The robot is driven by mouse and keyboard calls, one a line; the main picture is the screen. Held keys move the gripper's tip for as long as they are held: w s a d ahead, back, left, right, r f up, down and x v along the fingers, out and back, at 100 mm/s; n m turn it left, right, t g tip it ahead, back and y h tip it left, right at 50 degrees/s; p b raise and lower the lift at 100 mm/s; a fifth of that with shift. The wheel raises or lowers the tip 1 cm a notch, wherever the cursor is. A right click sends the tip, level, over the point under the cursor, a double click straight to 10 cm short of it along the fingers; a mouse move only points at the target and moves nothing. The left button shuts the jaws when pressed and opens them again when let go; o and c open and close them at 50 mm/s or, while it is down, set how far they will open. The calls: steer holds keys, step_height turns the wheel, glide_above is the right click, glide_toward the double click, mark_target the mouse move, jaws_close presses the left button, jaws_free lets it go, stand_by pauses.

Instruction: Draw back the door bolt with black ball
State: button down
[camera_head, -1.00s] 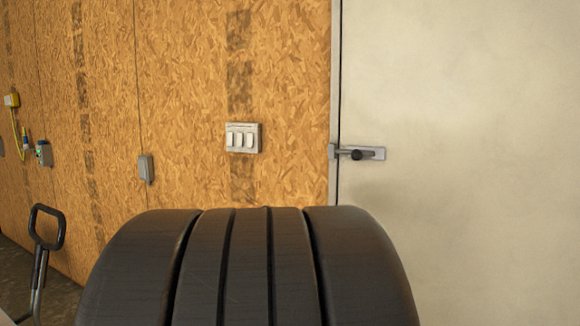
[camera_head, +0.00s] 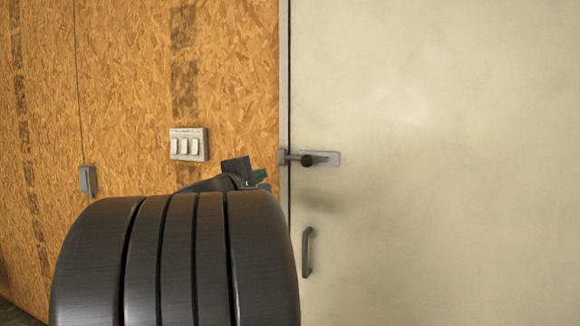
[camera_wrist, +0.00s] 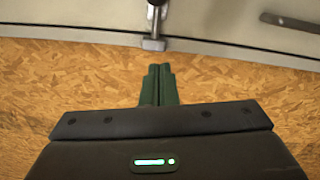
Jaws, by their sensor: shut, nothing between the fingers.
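The door bolt (camera_head: 327,158) is a small metal slide on the left edge of the pale door (camera_head: 430,120). Its black ball (camera_head: 307,160) stands out from it. The bar reaches left to a keeper (camera_head: 283,157) on the door frame. My gripper (camera_head: 262,178) is left of the bolt in the picture, slightly lower and apart from it. In the wrist view the two green fingers (camera_wrist: 160,84) lie together, shut and empty. They point toward the bolt hardware (camera_wrist: 153,40) at the top edge, where the ball is not clearly visible.
A pull handle (camera_head: 308,252) is on the door below the bolt, also in the wrist view (camera_wrist: 290,22). A triple switch plate (camera_head: 188,145) and a small grey box (camera_head: 87,181) are on the chipboard wall (camera_head: 120,100). My dark arm link covers the lower left.

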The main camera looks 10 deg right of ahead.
mark_target(308, 164)
steer(key=shift+d, duration=0.1)
steer(key=w+d+r+p, duration=0.1)
steer(key=w+d, duration=0.5)
steer(key=d, duration=0.3)
steer(key=shift+w+d+p, duration=0.2)
steer(key=shift+d+p, duration=0.05)
steer(key=shift+p, duration=0.1)
steer(key=s+d+b, duration=0.1)
steer(key=d+b, duration=0.1)
steer(key=b, duration=0.1)
steer(key=shift+s+d+f, duration=0.1)
steer(key=shift+s+d, duration=0.5)
steer(key=shift+d, duration=0.05)
steer(key=shift+r, duration=0.2)
